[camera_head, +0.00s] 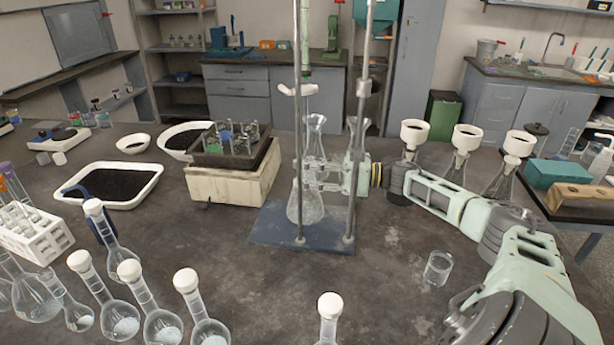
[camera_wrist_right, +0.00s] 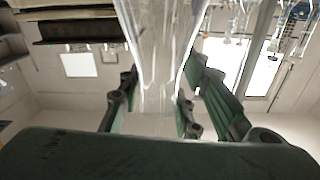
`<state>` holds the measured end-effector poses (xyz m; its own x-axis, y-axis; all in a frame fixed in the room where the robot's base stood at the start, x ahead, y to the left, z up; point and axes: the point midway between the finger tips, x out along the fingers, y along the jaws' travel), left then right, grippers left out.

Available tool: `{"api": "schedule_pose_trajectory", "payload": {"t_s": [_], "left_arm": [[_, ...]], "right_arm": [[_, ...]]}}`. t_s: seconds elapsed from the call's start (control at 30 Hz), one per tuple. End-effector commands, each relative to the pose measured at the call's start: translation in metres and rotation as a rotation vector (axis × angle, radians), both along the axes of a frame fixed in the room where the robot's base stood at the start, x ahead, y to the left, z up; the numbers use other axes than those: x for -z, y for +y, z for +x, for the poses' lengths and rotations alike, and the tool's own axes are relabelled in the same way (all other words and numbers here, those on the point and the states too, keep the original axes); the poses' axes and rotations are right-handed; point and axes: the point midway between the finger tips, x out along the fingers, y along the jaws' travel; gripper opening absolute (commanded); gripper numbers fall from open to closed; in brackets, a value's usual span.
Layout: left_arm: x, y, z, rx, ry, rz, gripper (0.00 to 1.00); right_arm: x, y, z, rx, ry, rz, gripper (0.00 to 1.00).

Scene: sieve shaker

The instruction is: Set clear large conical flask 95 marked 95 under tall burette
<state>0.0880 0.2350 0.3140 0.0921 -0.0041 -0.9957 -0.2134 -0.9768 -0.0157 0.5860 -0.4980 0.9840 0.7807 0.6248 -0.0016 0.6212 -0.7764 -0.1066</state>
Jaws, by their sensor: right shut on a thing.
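The clear large flask (camera_head: 305,208) is upright between the rods of the burette stand, its lower body over the blue base plate (camera_head: 270,232). I cannot read a marking on it or tell whether it touches the plate. My right gripper (camera_head: 312,176) comes in from the right and is shut on the flask's neck. In the right wrist view the clear glass (camera_wrist_right: 160,50) stands between the two fingers (camera_wrist_right: 155,105). My left gripper is not in view.
The stand's rods (camera_head: 359,150) are close around my right gripper. Funnel-topped flasks (camera_head: 466,140) stand right, behind my right arm. A small beaker (camera_head: 438,268) stands front right. White-stoppered flasks (camera_head: 205,325) crowd the front left.

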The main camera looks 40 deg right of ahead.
Motion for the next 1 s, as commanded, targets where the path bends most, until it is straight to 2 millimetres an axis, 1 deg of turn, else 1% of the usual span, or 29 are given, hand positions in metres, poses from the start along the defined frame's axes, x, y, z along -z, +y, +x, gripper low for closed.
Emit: {"api": "schedule_pose_trajectory", "payload": {"t_s": [0.03, 0.13, 0.33, 0.37, 0.57, 0.87, 1.0], "left_arm": [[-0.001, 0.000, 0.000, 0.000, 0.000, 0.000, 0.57], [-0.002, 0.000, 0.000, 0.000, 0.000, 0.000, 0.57], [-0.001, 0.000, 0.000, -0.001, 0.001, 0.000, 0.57], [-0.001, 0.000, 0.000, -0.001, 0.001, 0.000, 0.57], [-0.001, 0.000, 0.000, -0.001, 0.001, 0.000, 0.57], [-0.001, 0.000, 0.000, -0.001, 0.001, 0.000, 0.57], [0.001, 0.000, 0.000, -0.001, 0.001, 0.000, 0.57]], "right_arm": [[0.007, 0.000, 0.001, 0.001, 0.000, 0.005, 0.00], [0.018, 0.000, 0.000, 0.000, -0.002, 0.003, 0.00], [0.021, 0.000, 0.000, -0.001, -0.001, 0.001, 0.00], [0.022, 0.000, 0.000, 0.000, 0.002, 0.000, 0.34], [0.021, 0.000, 0.000, 0.000, 0.001, 0.000, 0.51], [0.021, 0.000, -0.001, 0.000, 0.000, 0.000, 0.52], [0.022, -0.006, -0.007, 0.002, 0.003, -0.001, 0.52]]}}
